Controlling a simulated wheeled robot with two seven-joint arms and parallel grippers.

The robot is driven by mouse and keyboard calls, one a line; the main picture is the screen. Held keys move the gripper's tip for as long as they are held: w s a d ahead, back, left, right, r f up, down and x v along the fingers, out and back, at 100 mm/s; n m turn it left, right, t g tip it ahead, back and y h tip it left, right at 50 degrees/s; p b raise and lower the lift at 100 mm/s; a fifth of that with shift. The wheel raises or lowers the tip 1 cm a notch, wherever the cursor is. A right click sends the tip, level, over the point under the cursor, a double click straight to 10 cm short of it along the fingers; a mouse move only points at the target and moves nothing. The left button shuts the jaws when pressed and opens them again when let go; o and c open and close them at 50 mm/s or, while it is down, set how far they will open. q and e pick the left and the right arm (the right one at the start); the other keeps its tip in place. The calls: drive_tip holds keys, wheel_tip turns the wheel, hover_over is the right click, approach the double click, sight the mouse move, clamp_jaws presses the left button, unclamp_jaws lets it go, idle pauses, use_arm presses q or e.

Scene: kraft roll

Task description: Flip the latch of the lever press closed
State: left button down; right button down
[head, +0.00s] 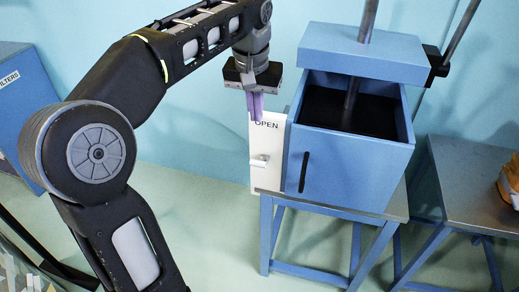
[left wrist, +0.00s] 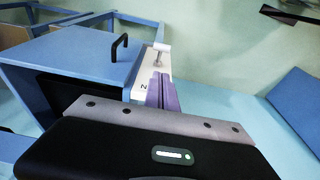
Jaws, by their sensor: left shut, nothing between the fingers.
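The lever press (head: 345,168) is a blue box with a dark open top and a black handle (head: 304,172) on its front. A white plate (head: 268,138) marked OPEN stands at its left side, with a small pale latch lever (head: 259,161) sticking out low on it. The latch also shows in the left wrist view (left wrist: 158,53). My left gripper (head: 255,106) points down with its purple fingers together and empty, just above the latch and in front of or beside the plate's upper part. Whether the fingers touch the plate cannot be told. My right gripper is not in view.
The press stands on a blue-legged table (head: 275,203). A blue lid (head: 362,54) with a rod through it hangs above the box. A metal-topped bench (head: 465,175) is at the right. A blue FILTERS box (head: 28,84) is at the left.

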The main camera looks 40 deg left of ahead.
use_arm(q)
drive_tip(key=shift+f, duration=0.15)
drive_tip(key=b, duration=0.2)
hover_over(258, 161)
drive_tip(key=f, duration=0.9)
drive_tip(key=shift+w+a+f, duration=0.15)
drive_tip(key=shift+w+f, duration=0.2)
drive_tip(key=shift+f, duration=0.05)
drive_tip(key=shift+s+f, duration=0.2)
drive_tip(key=shift+f, duration=0.75)
drive_tip(key=shift+s+f, duration=0.2)
drive_tip(key=shift+f, duration=0.75)
